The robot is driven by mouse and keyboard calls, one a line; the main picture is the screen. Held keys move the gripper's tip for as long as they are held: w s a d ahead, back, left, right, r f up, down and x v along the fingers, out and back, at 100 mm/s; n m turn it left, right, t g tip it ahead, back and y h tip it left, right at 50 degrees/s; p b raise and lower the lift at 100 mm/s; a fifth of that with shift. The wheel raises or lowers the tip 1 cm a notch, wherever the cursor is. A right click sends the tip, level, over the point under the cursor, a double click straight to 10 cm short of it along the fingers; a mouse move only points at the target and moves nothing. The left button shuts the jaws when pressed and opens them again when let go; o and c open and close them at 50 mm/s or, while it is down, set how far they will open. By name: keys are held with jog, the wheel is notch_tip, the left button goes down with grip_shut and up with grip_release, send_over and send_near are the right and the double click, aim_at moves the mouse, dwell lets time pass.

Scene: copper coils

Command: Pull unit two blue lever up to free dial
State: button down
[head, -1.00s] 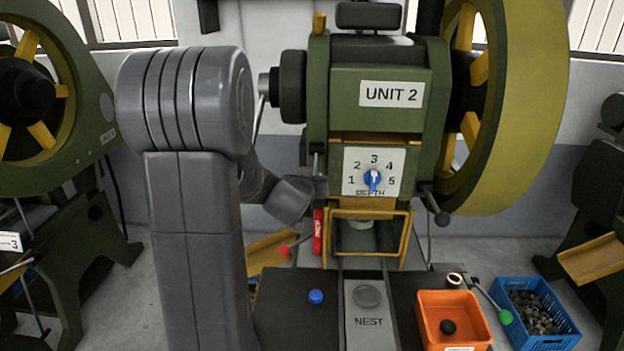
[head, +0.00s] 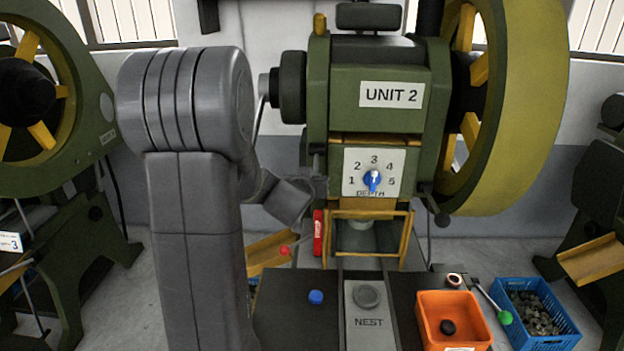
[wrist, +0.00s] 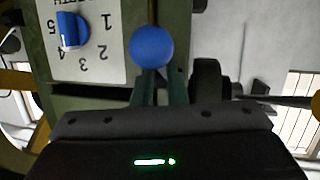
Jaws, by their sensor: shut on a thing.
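The blue lever's ball knob (wrist: 152,47) shows in the wrist view just beyond my fingertips. My gripper (wrist: 159,82) is shut on the lever just below the ball, and the grip itself is partly hidden. In the head view my wrist is at the left side of the Unit 2 press (head: 391,95), and the blue ball cannot be made out there. The blue dial (head: 373,181) sits on the white DEPTH plate numbered 1 to 5. The dial also shows in the wrist view (wrist: 72,31), upside down, close to the lever.
A yellow guard frame (head: 368,214) stands below the dial, with a red-tipped lever (head: 285,249) to its left. A blue button (head: 316,297) and the nest (head: 368,320) are on the dark table. An orange bin (head: 455,307) and a blue crate (head: 565,331) stand at right.

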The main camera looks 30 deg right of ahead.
jog(key=shift+d+r, duration=0.15)
jog(key=shift+r, duration=0.3)
jog(key=c, duration=1.6)
grip_release()
jog(key=shift+d, duration=0.1)
jog(key=shift+o, duration=0.8)
jog(key=shift+d+f, duration=0.1)
jog(key=shift+f, duration=0.1)
jog(key=shift+f, duration=0.1)
jog(key=shift+s+a, duration=0.1)
jog(key=shift+a, duration=0.15)
jog(key=v, duration=1.3)
jog(key=shift+s+a, duration=0.2)
